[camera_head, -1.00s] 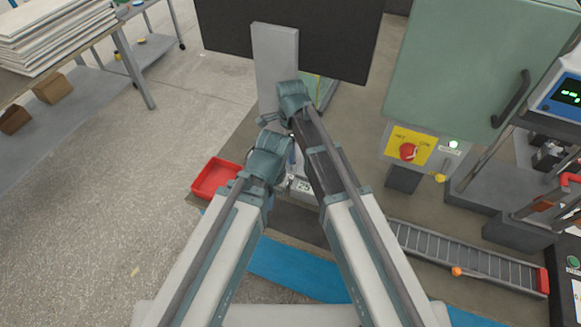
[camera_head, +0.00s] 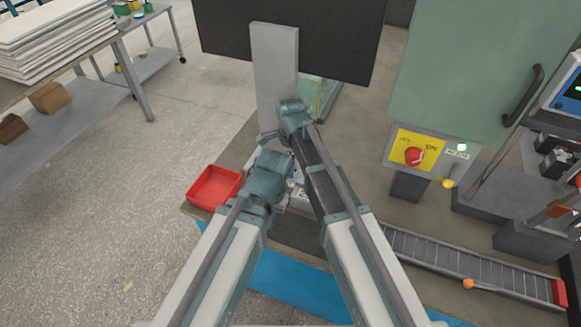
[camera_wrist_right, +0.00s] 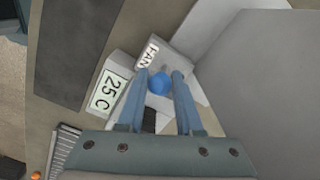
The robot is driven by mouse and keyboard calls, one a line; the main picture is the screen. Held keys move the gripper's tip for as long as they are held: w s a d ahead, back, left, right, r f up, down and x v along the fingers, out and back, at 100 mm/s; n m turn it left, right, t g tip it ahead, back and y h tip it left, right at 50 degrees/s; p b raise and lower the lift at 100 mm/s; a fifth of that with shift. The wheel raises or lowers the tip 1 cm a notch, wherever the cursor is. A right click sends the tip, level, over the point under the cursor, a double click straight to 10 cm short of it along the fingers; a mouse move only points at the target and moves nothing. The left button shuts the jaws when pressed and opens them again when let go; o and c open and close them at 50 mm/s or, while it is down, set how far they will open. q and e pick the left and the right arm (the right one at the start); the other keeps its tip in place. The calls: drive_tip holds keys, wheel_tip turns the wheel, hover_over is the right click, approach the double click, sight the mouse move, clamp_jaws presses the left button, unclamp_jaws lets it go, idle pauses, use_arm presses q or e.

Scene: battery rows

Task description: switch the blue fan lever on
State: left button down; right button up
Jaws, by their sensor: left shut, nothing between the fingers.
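The blue fan lever shows as a round blue knob (camera_wrist_right: 159,84) in the right wrist view, on a pale housing with a partly covered "FAN" label (camera_wrist_right: 149,53). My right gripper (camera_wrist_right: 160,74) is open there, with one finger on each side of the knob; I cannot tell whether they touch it. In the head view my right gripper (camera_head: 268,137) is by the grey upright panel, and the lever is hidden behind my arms. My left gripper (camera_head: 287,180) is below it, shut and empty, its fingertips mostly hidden.
A "25 C" display (camera_wrist_right: 107,92) sits beside the fan label. A red tray (camera_head: 214,187) lies at the left table edge. A grey upright panel (camera_head: 274,70) stands behind my grippers. A yellow switch plate (camera_head: 416,150) and a conveyor (camera_head: 460,262) are at the right.

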clamp_jaws()
idle(1.0)
